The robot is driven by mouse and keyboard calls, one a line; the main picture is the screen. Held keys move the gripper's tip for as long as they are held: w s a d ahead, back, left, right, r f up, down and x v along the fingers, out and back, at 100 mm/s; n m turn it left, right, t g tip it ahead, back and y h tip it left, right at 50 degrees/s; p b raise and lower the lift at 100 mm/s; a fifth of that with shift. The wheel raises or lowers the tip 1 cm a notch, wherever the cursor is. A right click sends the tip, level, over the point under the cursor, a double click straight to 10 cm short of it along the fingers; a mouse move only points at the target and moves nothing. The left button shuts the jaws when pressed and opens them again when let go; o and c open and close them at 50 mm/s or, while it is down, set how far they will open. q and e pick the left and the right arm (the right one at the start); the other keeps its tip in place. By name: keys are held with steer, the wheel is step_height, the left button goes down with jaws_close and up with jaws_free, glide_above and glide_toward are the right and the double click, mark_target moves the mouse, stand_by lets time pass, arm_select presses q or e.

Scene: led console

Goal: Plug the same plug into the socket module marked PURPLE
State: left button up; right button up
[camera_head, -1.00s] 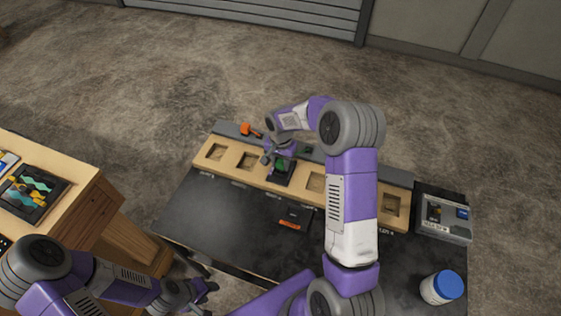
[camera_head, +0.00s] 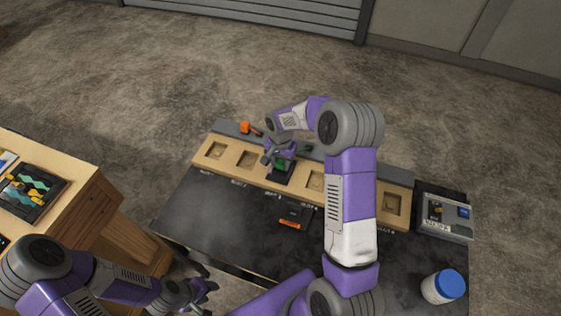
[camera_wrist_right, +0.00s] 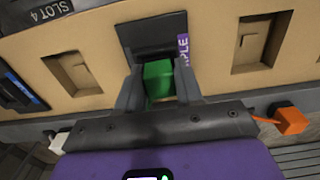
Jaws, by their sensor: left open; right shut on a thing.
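A green plug (camera_wrist_right: 158,82) is between the two fingers of my right gripper (camera_wrist_right: 159,92), which is shut on it. The plug is at a black socket module (camera_wrist_right: 150,35) with a purple label (camera_wrist_right: 184,48) whose visible letters end in "PLE". I cannot tell how deep the plug sits, because the fingers hide its sides. In the head view the same module (camera_head: 281,176) sits in the wooden rail, with my right gripper (camera_head: 280,159) over it. My left gripper (camera_head: 206,290) is open and empty, low at the left, off the black table's near edge.
The wooden rail (camera_head: 229,176) has several empty square recesses. An orange piece (camera_head: 249,128) is behind the rail. A dark module with an orange edge (camera_head: 294,215) lies in front. A grey box (camera_head: 445,217) and a blue-lidded jar (camera_head: 443,287) stand at the right.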

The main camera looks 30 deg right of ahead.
stand_by(0.6)
steer(key=o, duration=1.8)
steer(key=shift+c, duration=0.2)
steer(key=shift+r, duration=0.1)
steer(key=shift+r+p, duration=2.25)
steer(key=shift+r, duration=1.15)
